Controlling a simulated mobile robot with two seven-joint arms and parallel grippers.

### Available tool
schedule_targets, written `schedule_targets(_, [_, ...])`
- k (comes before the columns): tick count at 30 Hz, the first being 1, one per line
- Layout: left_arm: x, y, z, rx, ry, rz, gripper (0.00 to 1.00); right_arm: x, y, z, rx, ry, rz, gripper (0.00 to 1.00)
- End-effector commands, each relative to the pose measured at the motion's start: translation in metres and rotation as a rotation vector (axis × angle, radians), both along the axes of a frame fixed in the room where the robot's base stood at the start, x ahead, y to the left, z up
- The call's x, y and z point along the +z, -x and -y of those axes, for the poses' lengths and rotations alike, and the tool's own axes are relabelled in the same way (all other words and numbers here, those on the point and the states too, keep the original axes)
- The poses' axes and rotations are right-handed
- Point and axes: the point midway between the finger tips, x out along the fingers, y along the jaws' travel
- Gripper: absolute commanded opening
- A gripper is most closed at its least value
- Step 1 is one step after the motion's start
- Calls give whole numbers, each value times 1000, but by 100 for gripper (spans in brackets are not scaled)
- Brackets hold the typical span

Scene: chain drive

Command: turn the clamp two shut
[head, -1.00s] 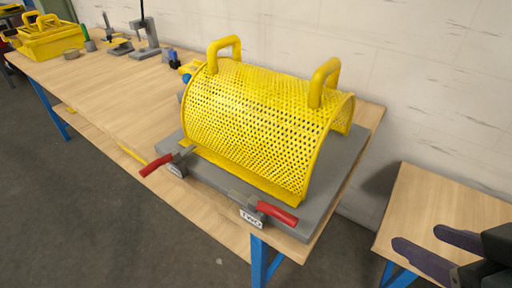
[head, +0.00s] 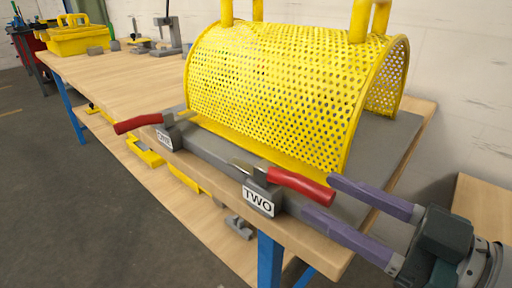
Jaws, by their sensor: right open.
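Clamp two (head: 265,180) sits at the front right corner of the grey base plate, with a white label reading TWO below it. Its red handle (head: 301,186) points to the right. Clamp one (head: 165,135) is further left, labelled ONE, its red handle (head: 138,123) pointing left. A yellow perforated guard (head: 280,90) stands on the plate behind both clamps. My right gripper (head: 318,203) comes in from the right, open. Its two purple fingers lie either side of the end of clamp two's handle, apart from it as far as I can tell. My left gripper is not in view.
The grey base plate (head: 380,150) lies on a wooden table (head: 110,88) with blue legs. A yellow crate (head: 80,38) and a grey stand (head: 168,35) are at the far end. A lower shelf (head: 205,202) holds yellow and grey parts. A second wooden table (head: 482,200) is at the right.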

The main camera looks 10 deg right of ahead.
Motion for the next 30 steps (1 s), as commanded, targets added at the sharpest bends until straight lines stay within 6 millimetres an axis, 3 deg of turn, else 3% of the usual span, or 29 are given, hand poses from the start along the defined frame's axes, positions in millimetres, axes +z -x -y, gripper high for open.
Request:
schedule_targets(9, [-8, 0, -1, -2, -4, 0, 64, 0, -43, -33, -1, -1, 2, 57])
schedule_targets(21, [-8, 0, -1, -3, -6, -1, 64, 0, -50, -39, -1, 0, -1, 57])
schedule_targets(30, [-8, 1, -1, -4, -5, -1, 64, 0, -50, -39, -1, 0, 0, 23])
